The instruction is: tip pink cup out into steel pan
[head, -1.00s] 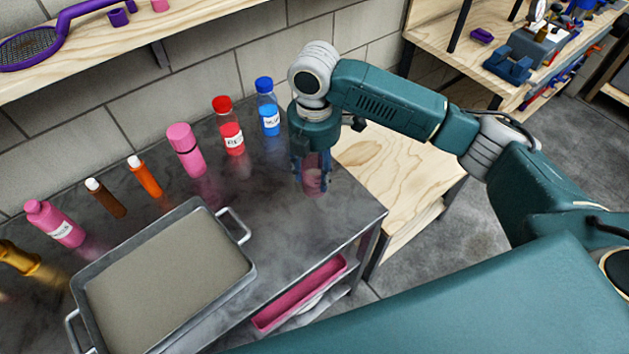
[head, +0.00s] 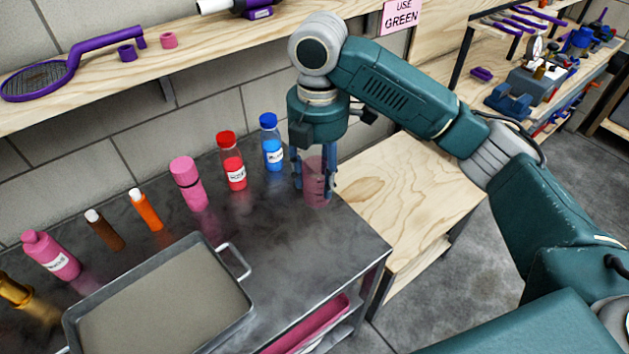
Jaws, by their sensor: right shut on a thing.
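The pink cup (head: 314,184) is a translucent pink beaker near the right end of the dark steel table. My right gripper (head: 314,186) comes down from above with its fingers on either side of the cup and is shut on it. The cup is upright; I cannot tell whether its base touches the table. What is inside the cup is hard to make out. The steel pan (head: 247,311), a shallow rectangular tray with side handles, lies at the front left of the table with a flat beige-grey inside. My left gripper is not in view.
A wooden shelf (head: 195,50) overhangs behind. The tabletop between pan and cup is clear.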

